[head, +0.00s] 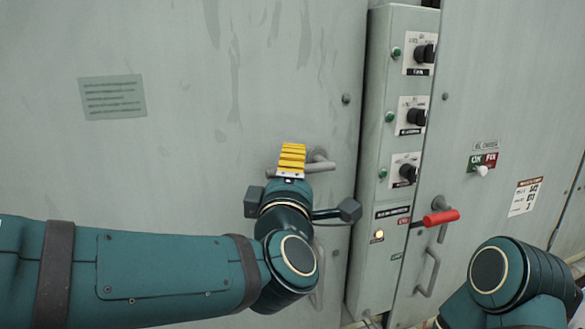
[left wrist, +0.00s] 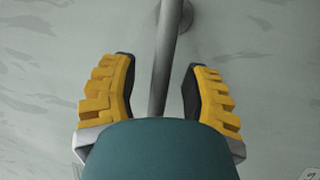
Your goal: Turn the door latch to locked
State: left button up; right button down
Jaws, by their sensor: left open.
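The door latch (head: 318,167) is a grey metal lever with a round hub on the large pale green-grey door (head: 190,150) at the left. Its bar lies about level in the head view. My left gripper (head: 292,158), with yellow ridged fingers, is at the lever, left of the hub, and hides part of it. In the left wrist view the latch bar (left wrist: 167,50) runs between the two spread fingers of the left gripper (left wrist: 160,75), with gaps visible on both sides. My right gripper is out of view; only part of my right arm shows at the lower right.
A narrow control panel (head: 378,150) with several black knobs stands right of the door. Beyond it are a red-handled lever (head: 441,217), a grey pull handle (head: 428,272) and a green-red switch (head: 482,163). A paper notice (head: 112,97) is on the door.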

pick_arm(q)
jog(key=shift+w, duration=0.2)
grip_shut()
